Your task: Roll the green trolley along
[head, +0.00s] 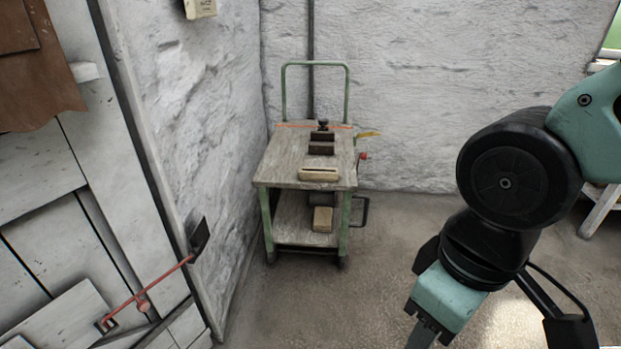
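The green trolley (265,205) stands in the corner between the left wall and the back wall. It has a green tube frame, a raised push handle (316,65) at the back, a worn wooden top and a lower shelf. Dark blocks and a pale wooden block (318,175) lie on the top. Another pale block (322,219) sits on the lower shelf. My arm fills the right side of the head view, to the right of the trolley and apart from it. My gripper end points down past the lower edge, and its fingertips are not shown.
A white plank door (50,190) with a red latch bar (150,287) is at the left. Rough white walls close in the trolley's left and back. The floor (300,300) in front of the trolley is clear. Pale wooden legs (597,212) show at the far right.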

